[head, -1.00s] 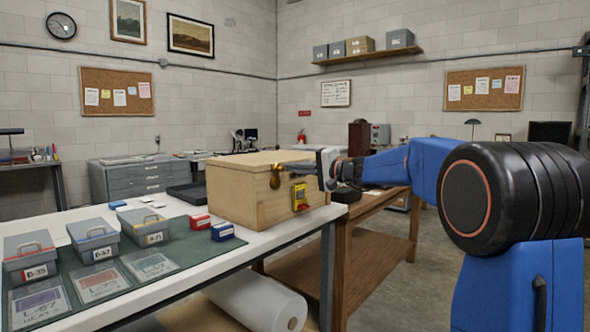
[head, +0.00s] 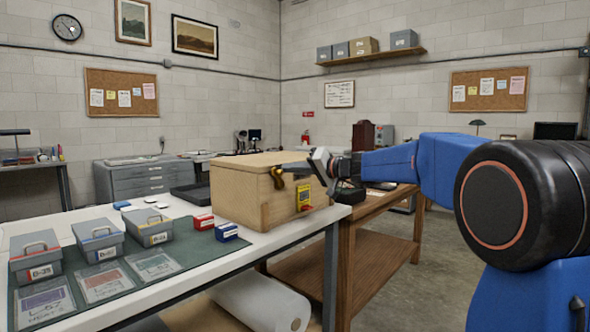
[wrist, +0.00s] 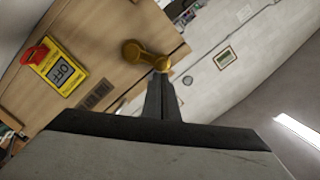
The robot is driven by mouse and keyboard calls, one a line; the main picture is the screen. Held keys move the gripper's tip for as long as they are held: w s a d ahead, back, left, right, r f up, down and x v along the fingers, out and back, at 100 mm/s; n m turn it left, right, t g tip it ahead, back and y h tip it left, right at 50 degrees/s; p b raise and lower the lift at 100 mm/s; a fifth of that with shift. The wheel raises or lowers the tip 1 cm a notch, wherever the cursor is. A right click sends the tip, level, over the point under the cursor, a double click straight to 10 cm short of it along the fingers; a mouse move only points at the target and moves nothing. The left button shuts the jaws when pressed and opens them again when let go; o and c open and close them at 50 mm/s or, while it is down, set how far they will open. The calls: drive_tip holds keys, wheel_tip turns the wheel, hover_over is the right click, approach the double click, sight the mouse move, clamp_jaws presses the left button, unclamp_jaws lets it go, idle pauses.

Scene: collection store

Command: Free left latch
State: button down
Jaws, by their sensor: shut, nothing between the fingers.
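A pale wooden box (head: 238,205) stands at the far end of the white table. A brass latch (head: 277,177) sits high on its front face, near the lid edge. In the wrist view the brass latch (wrist: 146,54) has a round boss and an arm ending in a rounded knob. My gripper (head: 287,170) is shut and empty, at the latch. In the wrist view its fingertips (wrist: 161,76) are close together right by the knob; I cannot tell whether they touch it. A yellow device (wrist: 58,66) with a red part and a display reading OFF is on the same face.
Red (head: 203,222) and blue (head: 226,232) small boxes stand just in front of the wooden box. Several grey lidded boxes (head: 97,240) and flat cards lie on the green mat (head: 190,255). A wooden bench (head: 345,235) stands right of the table, below my arm.

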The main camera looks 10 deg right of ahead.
sight(273, 173)
drive_tip(key=n, duration=0.1)
drive_tip(key=s+a+n, duration=0.1)
drive_tip(key=n, duration=0.1)
drive_tip(key=a+f+n+h, duration=0.1)
drive_tip(key=n, duration=0.1)
drive_tip(key=shift+s+a, duration=0.25)
drive_tip(key=shift+s, duration=0.15)
drive_tip(key=f+n, duration=0.1)
drive_tip(key=a+n, duration=0.1)
drive_tip(key=n, duration=0.1)
drive_tip(key=s+f+n+h, duration=0.1)
drive_tip(key=shift+s+a+f+t, duration=0.1)
drive_tip(key=shift+a+f+t, duration=0.2)
drive_tip(key=shift+t, duration=0.1)
drive_tip(key=shift+f, duration=0.15)
drive_tip(key=s+d+r, duration=0.5)
drive_tip(key=s, duration=0.4)
drive_tip(key=shift+d+r, duration=0.15)
drive_tip(key=shift+r, duration=0.05)
